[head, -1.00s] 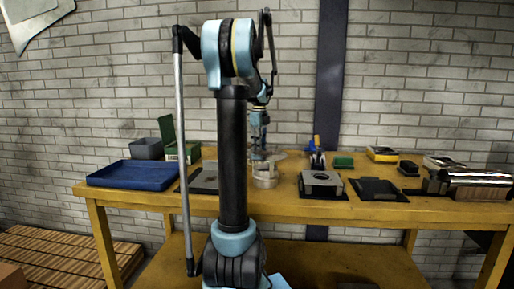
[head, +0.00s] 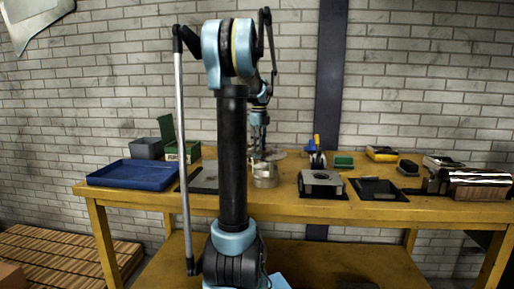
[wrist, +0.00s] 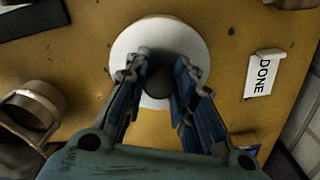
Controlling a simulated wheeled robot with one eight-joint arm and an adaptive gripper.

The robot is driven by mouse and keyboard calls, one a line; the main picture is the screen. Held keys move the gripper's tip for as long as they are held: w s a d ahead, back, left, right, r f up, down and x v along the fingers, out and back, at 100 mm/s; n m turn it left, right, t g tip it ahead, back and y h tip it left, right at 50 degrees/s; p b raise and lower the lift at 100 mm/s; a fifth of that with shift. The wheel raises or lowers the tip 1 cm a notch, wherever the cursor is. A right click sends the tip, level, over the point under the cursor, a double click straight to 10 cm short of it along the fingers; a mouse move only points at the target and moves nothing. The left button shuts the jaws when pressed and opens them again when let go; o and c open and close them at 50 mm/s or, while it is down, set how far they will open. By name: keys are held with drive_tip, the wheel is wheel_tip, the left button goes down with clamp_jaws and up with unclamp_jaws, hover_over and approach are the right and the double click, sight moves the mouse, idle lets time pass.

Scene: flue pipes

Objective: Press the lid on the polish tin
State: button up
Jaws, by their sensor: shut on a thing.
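My gripper (wrist: 159,84) is closed around a dark round thing (wrist: 158,82), over a white round disc (wrist: 130,42) in the wrist view. I cannot tell whether the dark thing is the polish tin or its lid, or whether it touches the disc. An open, beige cylinder (wrist: 38,108) stands left of my fingers in the wrist view. It also shows in front of my gripper in the head view (head: 266,177).
A white card marked DONE (wrist: 264,74) is right of the disc. A shiny roller (head: 478,177) is far right.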

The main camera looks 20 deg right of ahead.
idle(0.4)
drive_tip(key=o, duration=1.5)
drive_tip(key=shift+r, duration=0.1)
drive_tip(key=shift+r, duration=3.4)
clamp_jaws()
drive_tip(key=shift+s+f, duration=0.1)
drive_tip(key=shift+f, duration=2)
